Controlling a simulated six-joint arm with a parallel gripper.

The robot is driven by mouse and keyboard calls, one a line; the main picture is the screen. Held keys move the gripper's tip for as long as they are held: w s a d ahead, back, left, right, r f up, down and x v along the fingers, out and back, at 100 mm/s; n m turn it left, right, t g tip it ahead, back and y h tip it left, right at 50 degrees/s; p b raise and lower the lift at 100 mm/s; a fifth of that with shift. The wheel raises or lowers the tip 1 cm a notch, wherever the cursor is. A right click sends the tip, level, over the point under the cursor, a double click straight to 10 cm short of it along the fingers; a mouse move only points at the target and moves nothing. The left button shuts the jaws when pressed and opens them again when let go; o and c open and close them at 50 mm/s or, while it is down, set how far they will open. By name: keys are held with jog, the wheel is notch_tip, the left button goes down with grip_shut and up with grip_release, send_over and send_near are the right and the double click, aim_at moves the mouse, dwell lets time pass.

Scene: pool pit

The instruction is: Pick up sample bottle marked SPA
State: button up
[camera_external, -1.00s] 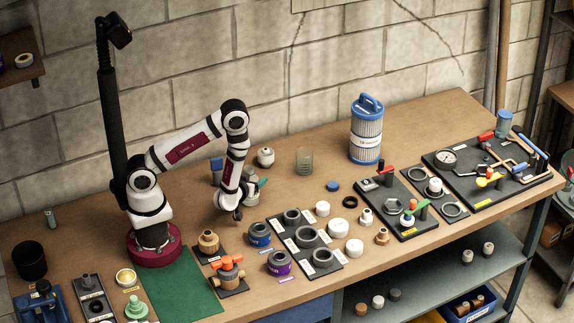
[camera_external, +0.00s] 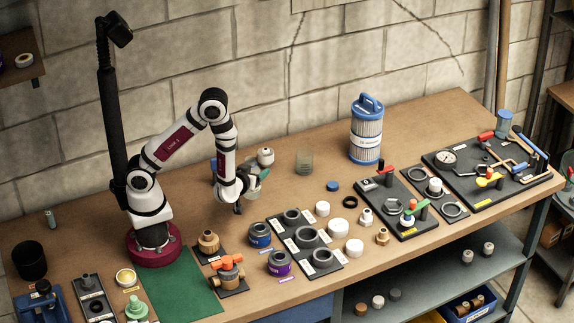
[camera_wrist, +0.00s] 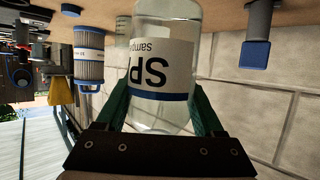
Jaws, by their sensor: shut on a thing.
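The sample bottle (camera_wrist: 165,72) is clear, with a white label and a dark blue band. Only "SP" and part of "Sample" are readable, upside down. In the wrist view it stands between the two green fingers of my gripper (camera_wrist: 160,105), which are shut on its sides. In the external view my gripper (camera_external: 257,177) is near the back middle of the bench, its green finger showing right of my wrist.
A blue-topped filter cartridge (camera_external: 366,132) is farther right. Rings, caps and fittings crowd the bench front. A blue-ended grey object (camera_wrist: 257,35) is close beside the bottle.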

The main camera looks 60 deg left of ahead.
jog(key=s+d+r, duration=0.2)
jog(key=d+r, duration=0.2)
jog(key=d, duration=0.2)
jog(key=shift+d, duration=0.3)
jog(key=shift+w, duration=0.1)
dwell(1.1)
